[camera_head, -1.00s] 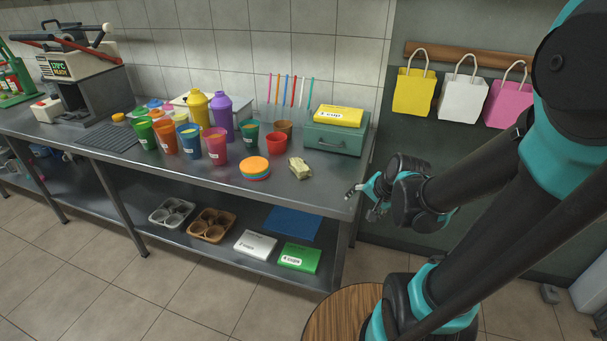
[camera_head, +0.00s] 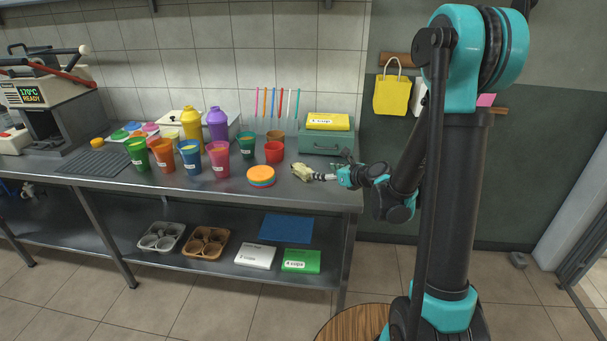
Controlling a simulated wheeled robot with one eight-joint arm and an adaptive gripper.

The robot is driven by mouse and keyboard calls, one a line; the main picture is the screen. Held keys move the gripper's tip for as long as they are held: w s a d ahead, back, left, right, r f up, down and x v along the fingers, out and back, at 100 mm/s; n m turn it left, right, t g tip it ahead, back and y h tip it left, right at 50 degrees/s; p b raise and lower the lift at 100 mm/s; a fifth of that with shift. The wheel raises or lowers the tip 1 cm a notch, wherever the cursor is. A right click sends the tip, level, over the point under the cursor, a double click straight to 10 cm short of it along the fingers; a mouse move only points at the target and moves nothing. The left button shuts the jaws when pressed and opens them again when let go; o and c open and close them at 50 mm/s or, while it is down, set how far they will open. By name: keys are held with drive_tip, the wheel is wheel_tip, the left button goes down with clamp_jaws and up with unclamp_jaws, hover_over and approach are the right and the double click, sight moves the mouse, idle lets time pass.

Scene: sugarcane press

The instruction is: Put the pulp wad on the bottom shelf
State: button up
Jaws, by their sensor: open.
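The pulp wad (camera_head: 301,171) is a small pale yellow crumpled lump. It lies on the steel counter near its right end, right of a stack of coloured lids. My gripper (camera_head: 318,176) reaches in from the right, low over the counter. Its fingertips are at the wad's right side; I cannot tell if they touch it. The gripper is open. The bottom shelf (camera_head: 190,270) runs under the counter and carries trays and packs.
On the shelf are a grey cup tray (camera_head: 161,237), a brown cup tray (camera_head: 206,243), a white pack (camera_head: 255,256), a green pack (camera_head: 301,261) and a blue mat (camera_head: 286,230). Cups and the lid stack (camera_head: 261,176) stand left of the wad. A green box (camera_head: 326,142) is behind.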

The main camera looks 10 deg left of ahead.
approach(303, 168)
drive_tip(key=x, duration=0.4)
drive_tip(key=shift+w+a+f, duration=0.1)
drive_tip(key=shift+a+f, duration=0.05)
drive_tip(key=shift+a, duration=0.3)
drive_tip(key=shift+d+x, duration=0.2)
drive_tip(key=shift+x, duration=2.5)
drive_tip(key=shift+w+f, duration=0.1)
drive_tip(key=shift+w, duration=0.05)
drive_tip(key=shift+c, duration=0.6)
drive_tip(key=c, duration=1.2)
wheel_tip(303, 168, up, 20)
drive_tip(key=shift+r, duration=0.1)
